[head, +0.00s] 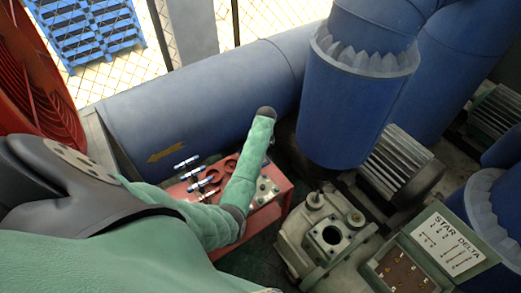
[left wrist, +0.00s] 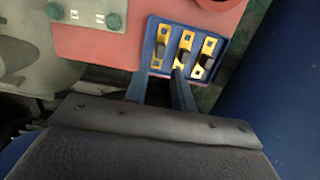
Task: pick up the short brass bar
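A blue tray (left wrist: 224,46) on the red surface shows in the left wrist view. It holds brass bars side by side: a left one (left wrist: 154,63), a middle one (left wrist: 188,38) and a right one (left wrist: 209,45), each with a dark piece across it. I cannot tell for sure which is the short one. My left gripper (left wrist: 160,74) is open and empty, its two fingers apart at the tray's near edge. The right fingertip overlaps the near end of the middle bar; contact is unclear. In the head view my left arm hides the gripper and tray. My right gripper is not in view.
The red table (head: 284,188) in the head view carries several tools and fittings. A blue pipe (head: 200,105) runs behind it. A pump (head: 325,240) and an open terminal box with a STAR DELTA plate (head: 445,245) stand to the right.

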